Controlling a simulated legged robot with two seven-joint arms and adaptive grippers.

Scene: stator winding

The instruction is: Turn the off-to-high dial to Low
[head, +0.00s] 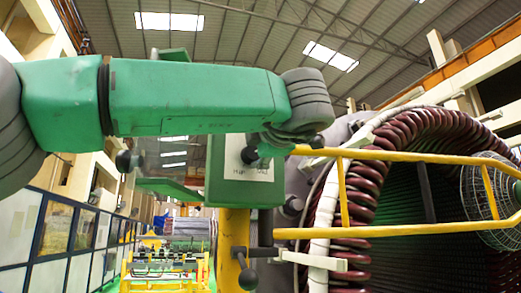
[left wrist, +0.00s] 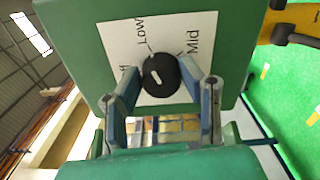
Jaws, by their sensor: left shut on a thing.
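The dial (left wrist: 160,75) is a round black knob with a short white mark, set on a white label plate (left wrist: 118,40). Low and Mid are readable around it in the left wrist view, and a partly covered word ends in "ff". The white mark is slanted; I cannot tell which word it points to. My left gripper (left wrist: 163,78) has one finger on each side of the knob and is shut on it. In the head view, the plate (head: 262,172) shows High and Mid on the green box (head: 222,172); my wrist partly covers the dial. My right gripper is not in view.
A yellow rail (head: 390,157) runs right from beside the box. Behind it stands a large machine with dark red coils (head: 335,180). A lever with a black ball (head: 247,280) is below the box. A windowed partition (head: 60,235) lines the left.

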